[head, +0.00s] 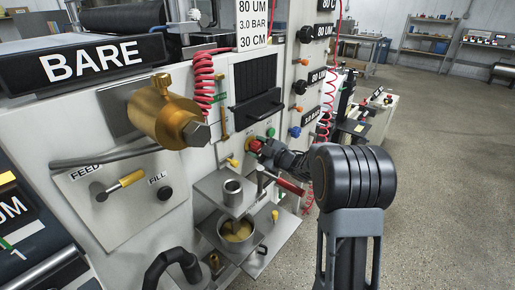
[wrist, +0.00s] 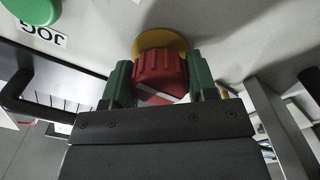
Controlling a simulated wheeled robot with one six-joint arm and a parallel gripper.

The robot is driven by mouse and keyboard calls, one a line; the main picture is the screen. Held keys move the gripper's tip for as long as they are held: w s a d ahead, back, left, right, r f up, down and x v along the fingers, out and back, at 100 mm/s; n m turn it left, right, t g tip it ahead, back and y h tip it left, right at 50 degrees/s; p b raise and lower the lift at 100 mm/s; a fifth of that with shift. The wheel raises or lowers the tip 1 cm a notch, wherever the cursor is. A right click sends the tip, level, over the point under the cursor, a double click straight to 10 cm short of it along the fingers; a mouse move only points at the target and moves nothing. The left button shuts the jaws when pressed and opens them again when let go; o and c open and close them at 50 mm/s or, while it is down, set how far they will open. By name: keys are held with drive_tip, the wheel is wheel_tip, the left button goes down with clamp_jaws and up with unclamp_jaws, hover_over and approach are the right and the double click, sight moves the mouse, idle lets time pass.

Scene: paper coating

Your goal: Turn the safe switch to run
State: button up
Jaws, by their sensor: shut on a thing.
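The safe switch is a red ribbed knob (wrist: 160,68) on a yellow round base (wrist: 158,41), set on the light machine panel. In the wrist view my gripper (wrist: 161,82) has its green fingers on both sides of the knob, shut on it. The knob's lower part is hidden behind the gripper body. In the head view the red knob (head: 254,146) shows at the end of my gripper (head: 261,148), on the panel below the black slotted box. Its pointer and the run marking cannot be read.
A green button (wrist: 34,8) with a JOG label (wrist: 40,32) is near the knob. A black handle (wrist: 22,95) stands out at the left. Below the gripper are a metal shelf with a cup (head: 233,192) and a pot (head: 237,232). Open floor (head: 440,160) lies to the right.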

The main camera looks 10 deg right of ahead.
drive_tip(key=shift+c, duration=0.5)
drive_tip(key=m+p, duration=0.2)
drive_tip(key=m, duration=0.1)
drive_tip(key=shift+r+p, duration=0.15)
drive_tip(key=shift+p, duration=0.25)
drive_tip(key=m+p, duration=0.4)
drive_tip(key=m, duration=0.1)
drive_tip(key=shift+m, duration=0.3)
drive_tip(key=m+p, duration=0.3)
drive_tip(key=m, duration=0.1)
drive_tip(key=shift+m, duration=0.3)
drive_tip(key=m+p, duration=0.2)
drive_tip(key=m, duration=0.2)
drive_tip(key=shift+m+p, duration=0.3)
drive_tip(key=shift+p, duration=0.05)
drive_tip(key=shift+f, duration=0.2)
